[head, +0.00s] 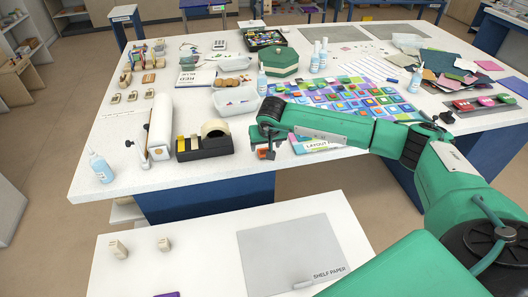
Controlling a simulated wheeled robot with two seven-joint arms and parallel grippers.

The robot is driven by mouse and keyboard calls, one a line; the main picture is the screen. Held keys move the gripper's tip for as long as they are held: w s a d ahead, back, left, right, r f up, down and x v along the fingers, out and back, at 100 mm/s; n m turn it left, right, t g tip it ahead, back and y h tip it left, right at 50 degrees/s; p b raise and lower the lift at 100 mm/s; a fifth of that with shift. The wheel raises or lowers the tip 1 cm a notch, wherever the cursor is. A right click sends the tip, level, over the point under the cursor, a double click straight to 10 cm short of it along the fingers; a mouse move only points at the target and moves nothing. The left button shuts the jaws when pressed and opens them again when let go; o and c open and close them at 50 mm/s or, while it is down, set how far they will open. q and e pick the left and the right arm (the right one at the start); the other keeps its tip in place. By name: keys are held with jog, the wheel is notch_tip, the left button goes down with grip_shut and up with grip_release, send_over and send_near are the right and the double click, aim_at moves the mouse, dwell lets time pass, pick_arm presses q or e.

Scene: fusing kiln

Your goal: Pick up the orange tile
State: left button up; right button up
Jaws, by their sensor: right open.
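A small orange tile (263,154) lies near the front edge of the white table, just right of the black tape dispenser. My right gripper (268,147) points down right over it. The gripper is open, and its dark fingers partly hide the tile. I cannot tell whether the fingers touch it or stand on both sides of it. My left gripper is not in view.
The tape dispenser (205,140) stands close on the left of my right gripper. A booklet marked LAYOUT (318,144) lies to the right. Behind are a clear tray (236,101), a green box (279,62) and a colourful tile pattern (345,97).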

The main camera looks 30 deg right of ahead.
aim_at(264, 152)
jog(key=p+x, duration=0.1)
jog(key=x, duration=0.2)
jog(key=shift+f+p, duration=0.2)
jog(key=shift+p, duration=0.15)
jog(key=shift+w+d+f, duration=0.1)
jog(key=shift+w+f, duration=0.15)
jog(key=shift+f, duration=0.35)
jog(key=c, duration=1.1)
